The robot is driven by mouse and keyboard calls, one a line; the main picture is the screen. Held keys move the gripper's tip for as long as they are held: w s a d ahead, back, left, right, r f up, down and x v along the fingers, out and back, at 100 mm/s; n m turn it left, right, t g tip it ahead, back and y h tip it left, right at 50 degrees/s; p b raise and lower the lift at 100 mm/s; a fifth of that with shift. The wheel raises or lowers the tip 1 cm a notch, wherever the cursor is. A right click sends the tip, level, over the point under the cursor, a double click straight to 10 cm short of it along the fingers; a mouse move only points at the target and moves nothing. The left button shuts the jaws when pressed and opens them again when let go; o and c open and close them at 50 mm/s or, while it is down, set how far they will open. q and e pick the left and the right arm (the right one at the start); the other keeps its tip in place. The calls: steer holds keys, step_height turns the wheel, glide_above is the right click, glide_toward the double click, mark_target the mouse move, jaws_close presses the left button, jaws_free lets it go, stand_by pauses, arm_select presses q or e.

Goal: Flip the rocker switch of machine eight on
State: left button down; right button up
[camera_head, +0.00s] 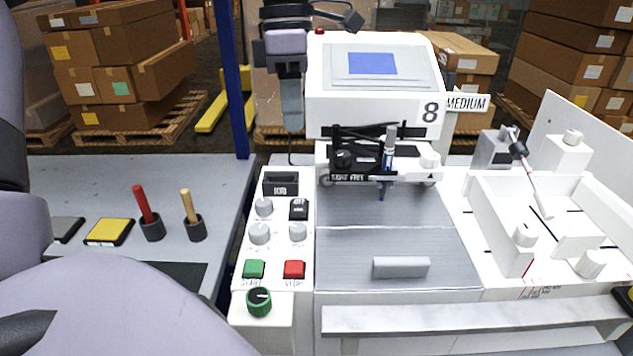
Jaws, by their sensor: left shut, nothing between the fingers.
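Machine eight (330,88) is a white plotter marked with a black 8 and a MEDIUM sign. A small black labelled rocker switch (298,209) sits on its white left control panel (279,221), right of a grey knob. Its on or off position is too small to tell. My left gripper (292,120) points down with its fingers together and nothing held. In the picture it shows above the panel and the switch, apart from the switch, near the machine's left side. My right gripper is not in view.
Grey knobs (259,233), a green button (254,269), a red button (294,269) and a green-rimmed dial (259,301) crowd the panel. A pen carriage (365,160) spans the plate. Two cups (152,230) with handles stand on the left table. A white walled tray (490,220) lies right.

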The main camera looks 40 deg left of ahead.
mark_target(298, 211)
arm_select(q)
steer(key=shift+w+d+r, duration=0.15)
steer(key=shift+w+r, duration=0.05)
steer(key=shift+r, duration=0.15)
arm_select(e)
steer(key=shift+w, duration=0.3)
arm_select(q)
steer(key=shift+s, duration=0.1)
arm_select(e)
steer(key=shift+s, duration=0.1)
arm_select(q)
steer(key=f, duration=0.4)
steer(key=s+d+f, duration=0.1)
steer(key=f, duration=0.9)
steer(key=shift+s+d+p, duration=0.2)
steer(key=shift+s+p, duration=0.1)
steer(key=shift+p, duration=0.1)
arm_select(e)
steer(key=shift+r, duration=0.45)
